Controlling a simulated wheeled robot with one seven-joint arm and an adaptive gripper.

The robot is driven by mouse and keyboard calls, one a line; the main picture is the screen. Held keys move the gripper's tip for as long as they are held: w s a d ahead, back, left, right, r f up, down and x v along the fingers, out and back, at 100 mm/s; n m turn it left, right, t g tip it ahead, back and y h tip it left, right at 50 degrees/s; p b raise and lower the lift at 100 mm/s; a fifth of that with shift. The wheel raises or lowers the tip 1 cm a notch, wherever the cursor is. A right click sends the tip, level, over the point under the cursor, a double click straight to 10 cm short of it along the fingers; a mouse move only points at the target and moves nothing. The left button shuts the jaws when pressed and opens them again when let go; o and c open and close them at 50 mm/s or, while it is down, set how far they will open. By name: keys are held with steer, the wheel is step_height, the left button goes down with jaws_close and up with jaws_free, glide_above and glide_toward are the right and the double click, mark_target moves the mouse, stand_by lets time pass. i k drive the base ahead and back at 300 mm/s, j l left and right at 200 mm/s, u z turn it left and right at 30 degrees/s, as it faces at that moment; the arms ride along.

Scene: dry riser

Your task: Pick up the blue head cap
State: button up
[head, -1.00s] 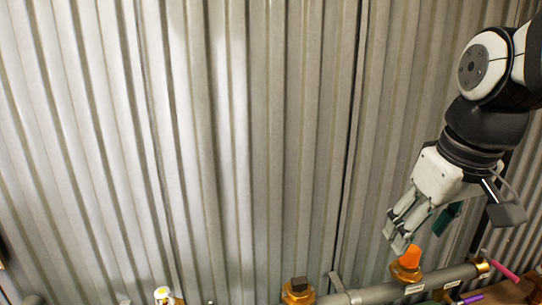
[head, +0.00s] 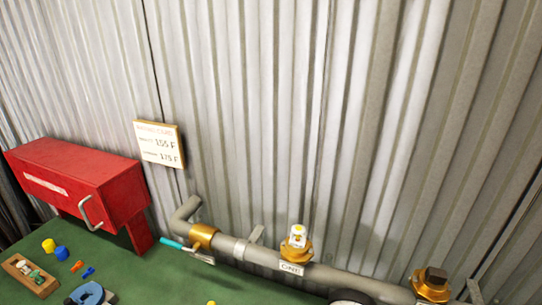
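A small rounded blue piece (head: 62,253), which looks like the blue head cap, lies on the green table top (head: 185,283) at the lower left of the head view. A yellow piece (head: 48,245) of similar shape lies just behind it to the left. A thinner blue piece (head: 89,272) and a small orange piece (head: 77,266) lie in front to the right. A larger blue object (head: 90,293) is cut off by the bottom edge. My gripper and arm are not in the head view now.
A red box (head: 80,185) with a handle stands behind the small parts. A wooden tray (head: 28,275) holds several pieces at the left. A grey pipe (head: 330,277) with brass fittings runs along the right. A card (head: 159,144) hangs on the corrugated wall.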

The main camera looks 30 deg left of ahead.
mark_target(61, 252)
steer(key=u, duration=2.55)
steer(key=z, duration=0.45)
steer(key=l+z, duration=0.15)
steer(key=z, duration=0.7)
steer(key=i+j+z, duration=0.1)
steer(key=j, duration=0.8)
steer(key=i+j, duration=0.2)
steer(key=j, duration=0.65)
steer(key=i+j+z, duration=0.15)
steer(key=j, duration=1.65)
steer(key=i+z, duration=0.05)
steer(key=i, duration=0.05)
